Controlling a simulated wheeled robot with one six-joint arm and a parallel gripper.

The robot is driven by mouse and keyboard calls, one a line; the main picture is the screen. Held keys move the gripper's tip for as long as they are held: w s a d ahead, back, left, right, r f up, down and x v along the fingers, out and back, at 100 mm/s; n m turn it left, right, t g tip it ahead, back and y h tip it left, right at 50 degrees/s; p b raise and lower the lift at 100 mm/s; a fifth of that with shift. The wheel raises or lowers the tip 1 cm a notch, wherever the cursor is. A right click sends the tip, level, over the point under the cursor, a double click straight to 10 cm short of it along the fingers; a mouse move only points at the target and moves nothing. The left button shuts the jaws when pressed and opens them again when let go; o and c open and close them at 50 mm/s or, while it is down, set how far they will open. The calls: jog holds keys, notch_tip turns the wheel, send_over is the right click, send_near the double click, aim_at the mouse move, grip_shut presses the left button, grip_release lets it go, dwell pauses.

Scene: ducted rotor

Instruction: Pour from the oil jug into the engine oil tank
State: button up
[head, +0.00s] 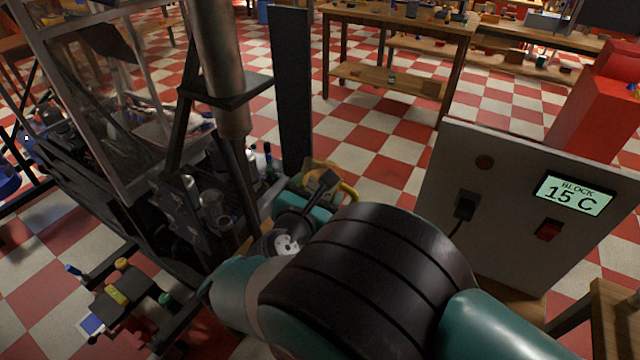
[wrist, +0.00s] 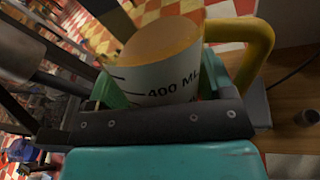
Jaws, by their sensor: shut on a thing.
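The oil jug (wrist: 160,75) is a pale cup with dark volume marks, one reading 400 ML, and a yellow handle (wrist: 255,50). Amber shows at its open top. In the wrist view my gripper (wrist: 155,98) is shut on the jug, with green finger parts beside it. In the head view my gripper (head: 305,203) is beyond my dark wrist, and the jug (head: 322,172) is partly hidden behind it, its yellow handle to the right. I cannot pick out the engine oil tank for certain; the dark engine frame (head: 120,215) stands to the left.
A grey panel (head: 510,215) with a display reading BLOCK 15 C, a plug and a red switch stands at right. Several bottles (head: 265,160) stand behind my gripper. A dark upright post (head: 291,90) rises nearby. A wooden workbench (head: 400,22) is at the back; checkered floor lies between.

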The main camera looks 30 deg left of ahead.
jog(key=shift+s+a+f+m+g, duration=0.15)
jog(key=shift+f+m+g, duration=0.2)
jog(key=shift+f, duration=0.2)
jog(key=shift+a+f+m+g, duration=0.1)
jog(key=shift+f+m+g, duration=0.2)
jog(key=shift+f, duration=0.25)
jog(key=shift+s+a+f+m+g+y+p, duration=0.1)
jog(key=shift+f+m+g+y+p, duration=0.25)
jog(key=shift+m+g+y+p, duration=0.25)
jog(key=shift+f, duration=0.2)
jog(key=shift+s, duration=0.1)
jog(key=shift+s+a+f+m+g, duration=0.1)
jog(key=shift+s+f+m+g, duration=0.05)
jog(key=shift+f+m+g, duration=0.15)
dwell(1.5)
jog(key=shift+m+y, duration=0.3)
jog(key=shift+m, duration=0.05)
jog(key=shift+g, duration=0.25)
dwell(2.3)
